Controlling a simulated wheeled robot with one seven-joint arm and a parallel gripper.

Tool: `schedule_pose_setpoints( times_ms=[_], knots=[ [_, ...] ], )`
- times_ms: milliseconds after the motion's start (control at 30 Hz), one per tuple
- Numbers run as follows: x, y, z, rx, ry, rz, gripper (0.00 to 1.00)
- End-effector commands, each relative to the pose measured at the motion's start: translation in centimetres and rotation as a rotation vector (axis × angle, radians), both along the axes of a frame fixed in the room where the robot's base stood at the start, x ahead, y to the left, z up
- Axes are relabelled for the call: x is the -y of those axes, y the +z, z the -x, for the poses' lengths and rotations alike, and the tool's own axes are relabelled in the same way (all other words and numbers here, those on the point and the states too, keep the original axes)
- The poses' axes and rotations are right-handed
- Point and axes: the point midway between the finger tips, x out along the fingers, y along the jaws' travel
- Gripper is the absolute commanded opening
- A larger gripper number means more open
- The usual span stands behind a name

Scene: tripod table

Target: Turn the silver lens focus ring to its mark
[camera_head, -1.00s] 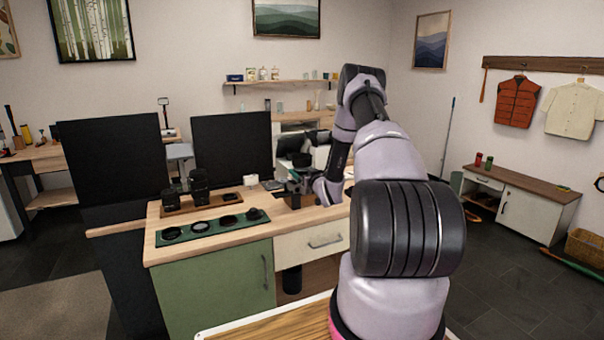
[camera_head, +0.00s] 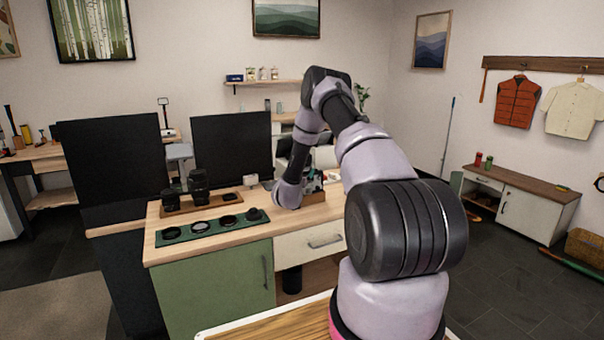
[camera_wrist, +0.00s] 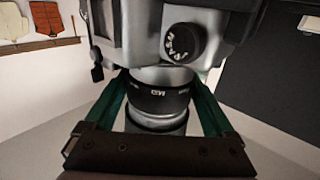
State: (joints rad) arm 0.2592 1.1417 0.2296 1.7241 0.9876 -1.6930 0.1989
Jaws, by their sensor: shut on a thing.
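A silver and black camera (camera_wrist: 185,40) fills the upper middle of the wrist view, with a marked dial on its top. Its silver lens (camera_wrist: 158,123) points down the picture and carries a dark focus ring (camera_wrist: 160,94) with small white lettering. My gripper (camera_wrist: 162,85) has its green fingers on either side of the lens and is shut on the focus ring. The exact contact and the alignment of the mark cannot be made out. In the head view my forearm hides the gripper and most of the camera above the counter (camera_head: 225,208).
A green mat (camera_head: 213,232) with several round lens parts lies along the counter's front. A wooden tray (camera_head: 205,204) with black lenses stands behind it. Dark monitor-like panels (camera_head: 231,150) stand at the back. A white cabinet (camera_head: 527,208) is at the right.

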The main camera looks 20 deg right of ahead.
Motion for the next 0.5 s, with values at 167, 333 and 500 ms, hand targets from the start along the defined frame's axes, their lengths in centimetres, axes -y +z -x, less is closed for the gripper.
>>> schedule_pose_setpoints(
  times_ms=[167,333,500],
  knots=[
    [-0.21,0.02,-0.08,0.0,-0.071,0.001,0.33],
    [-0.12,-0.01,-0.04,0.0,-0.111,0.0,0.33],
    [0.02,0.0,-0.01,0.001,-0.125,-0.001,0.33]
  ],
)
